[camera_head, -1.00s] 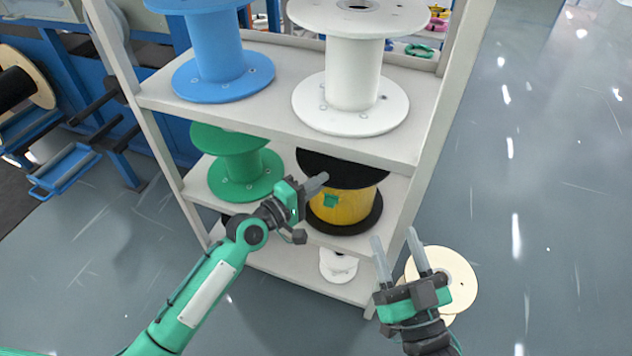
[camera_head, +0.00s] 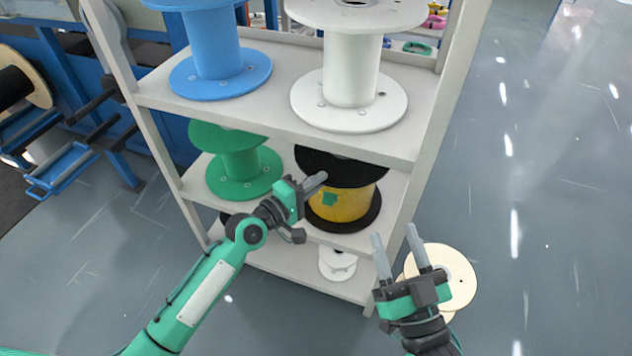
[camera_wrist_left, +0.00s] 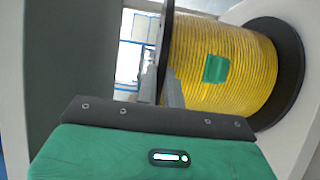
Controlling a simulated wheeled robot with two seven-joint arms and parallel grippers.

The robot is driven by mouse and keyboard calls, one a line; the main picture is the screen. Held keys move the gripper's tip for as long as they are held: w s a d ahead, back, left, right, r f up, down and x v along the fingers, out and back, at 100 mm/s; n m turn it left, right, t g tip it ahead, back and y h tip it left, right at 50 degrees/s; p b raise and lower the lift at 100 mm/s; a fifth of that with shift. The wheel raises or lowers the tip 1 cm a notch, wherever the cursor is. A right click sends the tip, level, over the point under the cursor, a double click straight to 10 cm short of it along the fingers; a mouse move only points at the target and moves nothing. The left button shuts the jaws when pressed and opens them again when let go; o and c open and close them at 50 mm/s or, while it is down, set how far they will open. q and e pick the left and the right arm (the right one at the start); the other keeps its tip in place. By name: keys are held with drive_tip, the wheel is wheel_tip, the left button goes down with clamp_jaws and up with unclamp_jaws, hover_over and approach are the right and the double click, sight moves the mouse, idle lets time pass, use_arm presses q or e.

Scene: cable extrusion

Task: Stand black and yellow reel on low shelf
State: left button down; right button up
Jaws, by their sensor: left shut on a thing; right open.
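The black and yellow reel (camera_head: 343,206) stands upright on the middle shelf, with black flanges, yellow winding and a green patch. It also shows in the left wrist view (camera_wrist_left: 225,85), tilted by the camera's angle. My left gripper (camera_head: 318,181) is at the reel's left side, shut on its upper black flange as far as I can see; the fingers (camera_wrist_left: 172,90) reach the flange edge in the left wrist view. My right gripper (camera_head: 398,243) is open and empty, in front of the rack's right post. The low shelf (camera_head: 290,264) lies below the middle one.
A small white reel (camera_head: 337,264) stands on the low shelf at right. A green reel (camera_head: 240,165) stands left on the middle shelf; blue (camera_head: 215,50) and white (camera_head: 350,75) reels stand above. A cream reel (camera_head: 447,274) lies on the floor by the right post.

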use_arm(q)
drive_tip(key=shift+f, duration=0.1)
drive_tip(key=c, duration=1.5)
unclamp_jaws()
drive_tip(key=shift+o, duration=0.2)
drive_tip(key=shift+f, duration=0.1)
drive_tip(key=v, duration=1.3)
drive_tip(key=shift+s+a, duration=0.25)
drive_tip(key=shift+s, duration=0.05)
use_arm(e)
drive_tip(key=shift+s+d+r+t, duration=0.1)
drive_tip(key=shift+r+t, duration=0.15)
drive_tip(key=shift+r, duration=0.25)
drive_tip(key=shift+w+d+r+t, duration=0.1)
drive_tip(key=shift+d+r+t, duration=0.1)
drive_tip(key=shift+r, duration=0.25)
drive_tip(key=shift+s+d+r+t, duration=0.1)
drive_tip(key=shift+r+t, duration=0.15)
drive_tip(key=shift+r, duration=0.25)
